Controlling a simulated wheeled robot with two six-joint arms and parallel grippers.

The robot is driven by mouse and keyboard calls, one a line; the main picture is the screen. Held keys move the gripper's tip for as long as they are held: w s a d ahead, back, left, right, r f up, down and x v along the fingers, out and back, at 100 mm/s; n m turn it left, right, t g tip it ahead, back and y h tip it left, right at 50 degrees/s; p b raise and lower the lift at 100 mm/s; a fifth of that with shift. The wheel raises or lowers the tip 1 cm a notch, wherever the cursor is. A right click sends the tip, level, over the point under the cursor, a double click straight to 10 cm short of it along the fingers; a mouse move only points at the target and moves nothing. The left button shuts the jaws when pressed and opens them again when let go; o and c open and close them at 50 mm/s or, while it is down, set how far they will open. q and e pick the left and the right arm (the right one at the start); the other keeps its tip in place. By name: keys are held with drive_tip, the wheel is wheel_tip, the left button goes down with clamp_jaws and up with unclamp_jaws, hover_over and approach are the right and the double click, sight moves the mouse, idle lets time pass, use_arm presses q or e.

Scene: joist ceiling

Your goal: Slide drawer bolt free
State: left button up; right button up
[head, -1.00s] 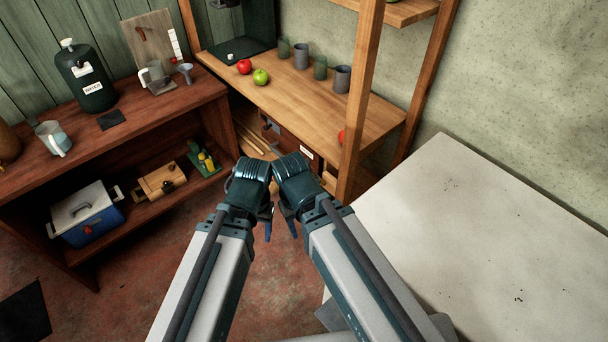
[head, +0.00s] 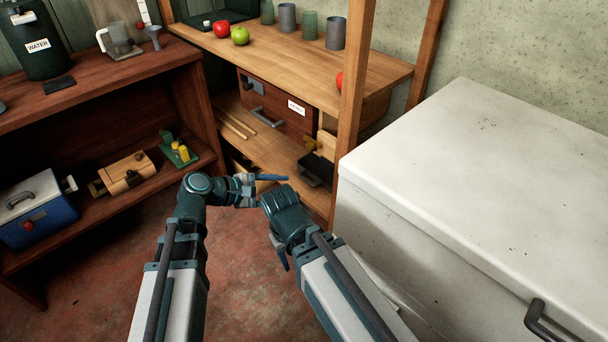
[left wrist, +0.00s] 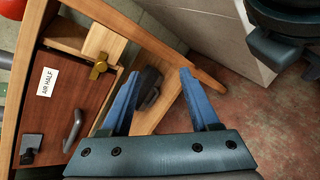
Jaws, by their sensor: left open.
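The brown drawer (head: 277,105) with a white label and grey bar handle (head: 267,118) sits under the wooden shelf top. A dark metal fitting (head: 254,86), which looks like the bolt, is at its upper left. In the left wrist view the drawer front (left wrist: 65,90) is at left, with the handle (left wrist: 73,130) and dark fitting (left wrist: 31,147) low. My left gripper (head: 264,189) is open and empty, in front of the shelf, apart from the drawer. My right gripper (head: 281,250) hangs beside it, pointing down; its jaw opening is unclear.
A brass knob (left wrist: 98,70) on a light wood block is beside the drawer. A dark object (head: 316,168) lies on the lower shelf. A wooden post (head: 351,100) and white chest (head: 470,150) stand at right. A dark wood shelf unit (head: 100,80) is at left.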

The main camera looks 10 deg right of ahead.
sight(308, 147)
use_arm(q)
drive_tip(key=w+a+r+n+t+h+b, duration=0.1)
drive_tip(key=w+a+n+t+h+b, duration=0.3)
drive_tip(key=w+n+b, duration=0.45)
drive_tip(key=shift+n+t, duration=0.4)
drive_tip(key=shift+n, duration=0.15)
drive_tip(key=x, duration=0.4)
drive_tip(key=s+p+x, duration=0.1)
drive_tip(key=x, duration=0.4)
drive_tip(key=d+p+x, duration=0.1)
drive_tip(key=x, duration=0.3)
drive_tip(key=shift+s+d+f, duration=0.1)
drive_tip(key=shift+s+d, duration=0.05)
drive_tip(key=shift+d, duration=0.2)
use_arm(e)
wheel_tip(308, 147, down, 9)
use_arm(q)
clamp_jaws()
